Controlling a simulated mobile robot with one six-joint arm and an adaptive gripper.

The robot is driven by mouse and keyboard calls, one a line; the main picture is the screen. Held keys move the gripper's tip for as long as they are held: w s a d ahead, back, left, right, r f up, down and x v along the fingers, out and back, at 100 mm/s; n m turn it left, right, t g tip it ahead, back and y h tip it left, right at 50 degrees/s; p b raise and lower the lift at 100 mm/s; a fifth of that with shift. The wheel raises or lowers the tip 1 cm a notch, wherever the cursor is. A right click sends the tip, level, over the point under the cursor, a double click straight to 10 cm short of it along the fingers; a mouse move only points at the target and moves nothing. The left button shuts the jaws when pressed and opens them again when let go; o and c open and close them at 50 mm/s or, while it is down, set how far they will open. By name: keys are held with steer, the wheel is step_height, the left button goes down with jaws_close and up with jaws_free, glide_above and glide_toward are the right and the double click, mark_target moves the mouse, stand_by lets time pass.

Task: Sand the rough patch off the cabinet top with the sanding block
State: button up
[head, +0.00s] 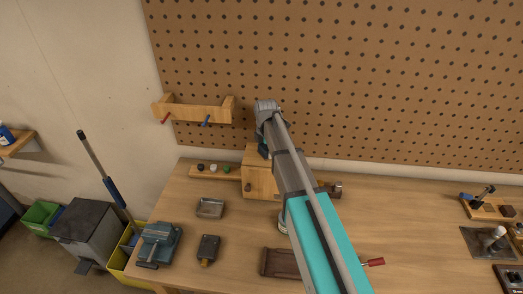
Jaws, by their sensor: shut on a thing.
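The small wooden cabinet (258,183) stands on the workbench against the pegboard, with a dark knob on its front. My arm crosses in front of it and hides its right part and much of its top. My gripper (263,150) points down at the cabinet top, mostly hidden behind my wrist. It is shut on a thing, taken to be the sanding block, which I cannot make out. Whether the block touches the top cannot be told. The rough patch is not visible from here.
On the workbench (410,235) are a metal tray (210,208), a dark box-like tool (208,249), a blue vise (158,244) and a brown tray (279,263). A wooden shelf (195,112) hangs left of my wrist. Fixtures stand far right; the bench's right-middle is clear.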

steer(key=shift+s+d+f, duration=0.1)
steer(key=shift+d, duration=0.3)
steer(key=shift+d, duration=0.1)
steer(key=shift+s+d, duration=0.15)
steer(key=shift+d, duration=0.6)
steer(key=shift+s+d, duration=0.1)
steer(key=shift+d, duration=0.65)
steer(key=shift+c, duration=0.6)
steer(key=shift+a, duration=0.15)
steer(key=shift+w+a, duration=0.2)
steer(key=shift+a, duration=0.55)
steer(key=shift+w+a, duration=0.15)
steer(key=shift+a, duration=0.6)
